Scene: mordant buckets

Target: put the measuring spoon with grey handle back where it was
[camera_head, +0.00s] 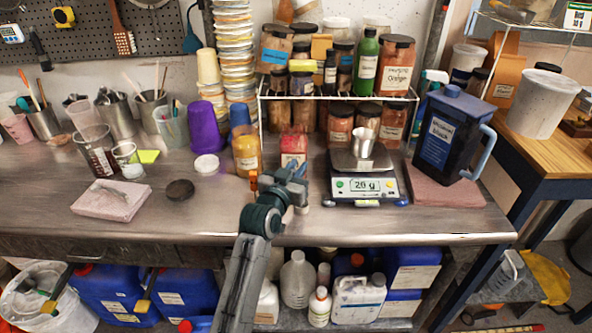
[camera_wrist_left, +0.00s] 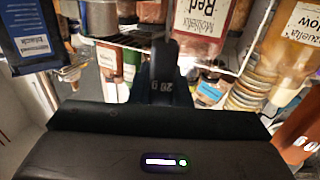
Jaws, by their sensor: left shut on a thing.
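My left gripper (camera_head: 294,174) is above the front middle of the steel bench, between the yellow jar (camera_head: 246,157) and the scale (camera_head: 367,187). It is shut on a dark grey handle marked "20 g", which I take as the measuring spoon with grey handle (camera_wrist_left: 166,87) in the left wrist view. The spoon's bowl cannot be made out. The red container (camera_head: 293,147) stands just behind the gripper; its label also shows in the left wrist view (camera_wrist_left: 200,27). My right gripper is out of view.
The black pitcher (camera_head: 448,138) stands on a pinkish slab at the right. A wire rack (camera_head: 338,97) with jars stands behind, beside stacked tubs (camera_head: 234,50). A purple cup (camera_head: 205,125), a white lid (camera_head: 206,165) and a dark disc (camera_head: 180,190) are left.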

